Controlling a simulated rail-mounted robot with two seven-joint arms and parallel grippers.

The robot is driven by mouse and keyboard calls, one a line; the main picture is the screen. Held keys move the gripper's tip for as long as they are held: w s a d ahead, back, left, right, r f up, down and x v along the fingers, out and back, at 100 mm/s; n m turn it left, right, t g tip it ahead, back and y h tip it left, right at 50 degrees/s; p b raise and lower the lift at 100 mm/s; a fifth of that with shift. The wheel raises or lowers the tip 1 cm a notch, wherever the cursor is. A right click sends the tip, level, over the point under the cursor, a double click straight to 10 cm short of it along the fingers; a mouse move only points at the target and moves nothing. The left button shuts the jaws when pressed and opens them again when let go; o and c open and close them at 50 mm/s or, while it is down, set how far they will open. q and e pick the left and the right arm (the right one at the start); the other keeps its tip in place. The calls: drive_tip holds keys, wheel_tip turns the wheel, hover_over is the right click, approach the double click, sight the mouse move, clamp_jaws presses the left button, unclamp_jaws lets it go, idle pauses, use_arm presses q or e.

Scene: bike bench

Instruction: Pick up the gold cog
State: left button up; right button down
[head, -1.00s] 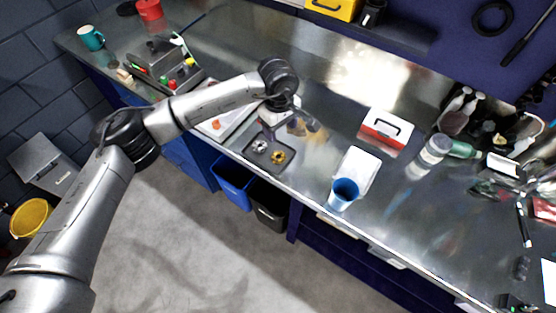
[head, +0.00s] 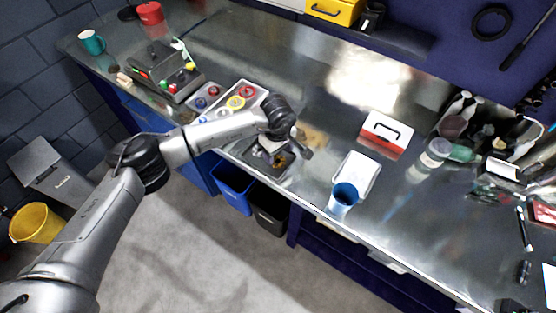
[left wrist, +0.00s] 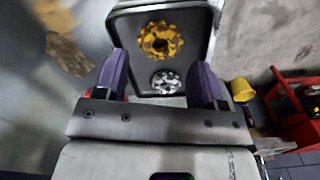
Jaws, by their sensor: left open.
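The gold cog (left wrist: 160,40) lies flat in a dark shallow tray (left wrist: 196,22) in the left wrist view. A silver cog (left wrist: 166,80) lies beside it in the same tray, nearer my gripper's base. My left gripper (left wrist: 160,60) is open and empty, with its two purple fingers apart. In that picture the gold cog is just past the fingertips, between their lines. In the head view the gold cog (head: 281,162) is partly hidden under my left wrist, and the tray (head: 294,172) sits at the bench's front edge. My right gripper is not in view.
A blue cup (head: 344,195) and a white tray (head: 361,170) stand to the right, with a red and white box (head: 386,134) behind. A tray of coloured rings (head: 246,92) lies to the left. Blue and black bins (head: 268,208) stand below the bench edge.

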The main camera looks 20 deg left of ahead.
sight(278, 162)
use_arm(q)
drive_tip(key=shift+d+f, duration=0.1)
drive_tip(key=shift+f, duration=1.75)
drive_tip(key=c, duration=0.7)
